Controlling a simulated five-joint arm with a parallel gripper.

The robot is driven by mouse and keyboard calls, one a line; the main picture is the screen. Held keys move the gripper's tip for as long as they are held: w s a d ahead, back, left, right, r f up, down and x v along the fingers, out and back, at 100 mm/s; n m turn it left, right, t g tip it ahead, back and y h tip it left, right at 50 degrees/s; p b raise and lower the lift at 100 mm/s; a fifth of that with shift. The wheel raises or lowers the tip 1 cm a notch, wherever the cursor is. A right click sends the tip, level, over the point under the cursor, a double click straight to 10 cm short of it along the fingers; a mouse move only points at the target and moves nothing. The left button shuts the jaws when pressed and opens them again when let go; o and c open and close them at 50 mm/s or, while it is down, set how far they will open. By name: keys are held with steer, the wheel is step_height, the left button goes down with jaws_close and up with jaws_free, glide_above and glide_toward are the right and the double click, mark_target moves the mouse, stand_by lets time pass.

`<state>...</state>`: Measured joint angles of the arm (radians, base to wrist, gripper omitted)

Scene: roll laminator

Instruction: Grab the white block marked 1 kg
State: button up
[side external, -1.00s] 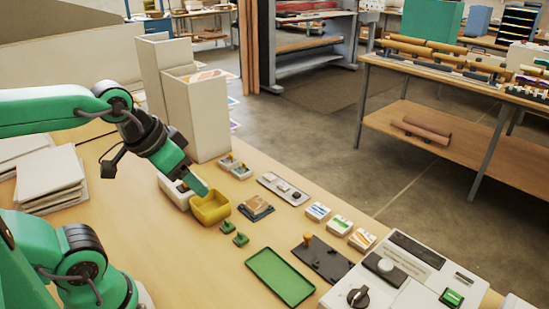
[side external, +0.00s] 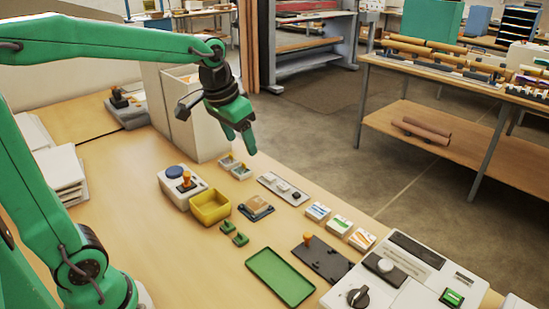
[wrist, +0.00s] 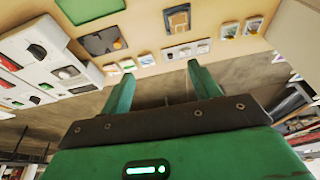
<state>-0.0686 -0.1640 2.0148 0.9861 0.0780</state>
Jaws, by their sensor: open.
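No "1 kg" marking is legible in either view, so I cannot tell which piece is that block. A grey strip (side external: 284,188) on the table carries small white and dark pieces; it also shows in the wrist view (wrist: 187,50). Several small white blocks with coloured labels (side external: 340,226) lie in a row to its right, and also show in the wrist view (wrist: 128,65). My gripper (side external: 241,145) is open and empty, raised above the table's far edge; its two spread fingers fill the lower wrist view (wrist: 160,88).
A yellow bin (side external: 210,207), a white unit with a blue knob (side external: 176,174), a green tray (side external: 280,277) and a dark plate (side external: 322,258) stand on the table. A tall pale box (side external: 202,125) stands just behind my gripper. A control panel (side external: 400,270) is at right.

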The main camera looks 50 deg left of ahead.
steer(key=w+a+f+g, duration=0.1)
steer(key=w+a+f, duration=0.15)
steer(key=w, duration=0.45)
steer(key=w+a+f+g, duration=0.1)
steer(key=w+a+f, duration=0.1)
steer(key=w+f, duration=0.3)
steer(key=g, duration=0.1)
glide_toward(282, 186)
steer(key=shift+w+a, duration=0.1)
steer(key=shift+w+a+f, duration=0.1)
steer(key=shift+f, duration=0.15)
steer(key=shift+f, duration=0.15)
steer(key=shift+f, duration=3.8)
steer(key=c, duration=1.1)
